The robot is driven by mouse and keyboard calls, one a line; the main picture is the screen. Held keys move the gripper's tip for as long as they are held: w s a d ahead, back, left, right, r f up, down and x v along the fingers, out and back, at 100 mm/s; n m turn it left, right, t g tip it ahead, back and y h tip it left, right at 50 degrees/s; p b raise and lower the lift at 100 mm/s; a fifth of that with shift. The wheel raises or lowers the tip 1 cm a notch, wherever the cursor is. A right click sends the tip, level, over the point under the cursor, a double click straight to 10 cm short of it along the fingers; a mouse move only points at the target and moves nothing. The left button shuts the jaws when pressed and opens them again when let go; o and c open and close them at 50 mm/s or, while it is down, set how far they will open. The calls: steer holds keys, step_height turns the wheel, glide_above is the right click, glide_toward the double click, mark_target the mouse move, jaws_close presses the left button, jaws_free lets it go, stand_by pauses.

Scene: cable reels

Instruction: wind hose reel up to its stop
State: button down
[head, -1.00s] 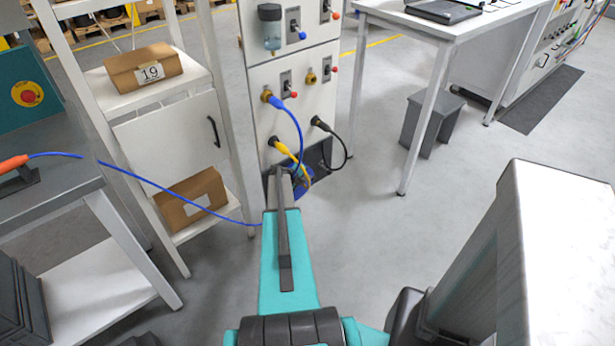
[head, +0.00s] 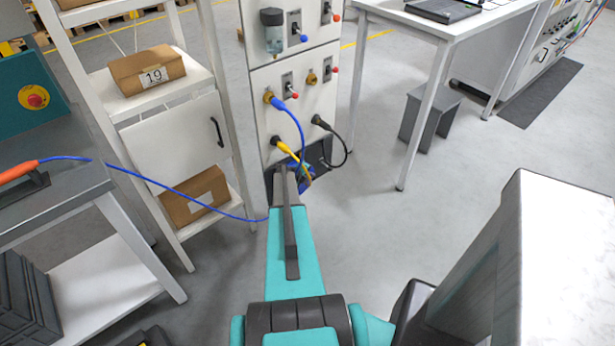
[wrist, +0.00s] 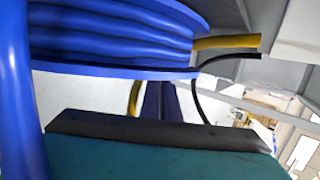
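The hose reel (head: 308,171) is low at the front of the white panel. In the head view only a small blue part shows past my arm. In the wrist view the reel (wrist: 115,35) fills the upper left, with several turns of blue hose between its flanges. A blue hose (head: 150,181) hangs in a sagging line from an orange-handled tool (head: 18,171) on the left bench to behind my arm. My gripper (wrist: 160,103) is just below the reel in the wrist view. Its fingertips are not clear, and I cannot tell whether it touches the reel.
The white panel (head: 300,95) has blue, yellow and black lines plugged in above the reel. A shelf rack (head: 175,130) with cardboard boxes stands left of it. A white table (head: 440,28) and grey stool (head: 432,120) are right. The floor between is clear.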

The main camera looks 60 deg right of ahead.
steer(key=shift+d, duration=0.1)
stand_by(0.6)
steer(key=b+v, duration=0.2)
steer(key=v, duration=1.2)
stand_by(0.3)
steer(key=shift+s+f, duration=0.1)
stand_by(0.4)
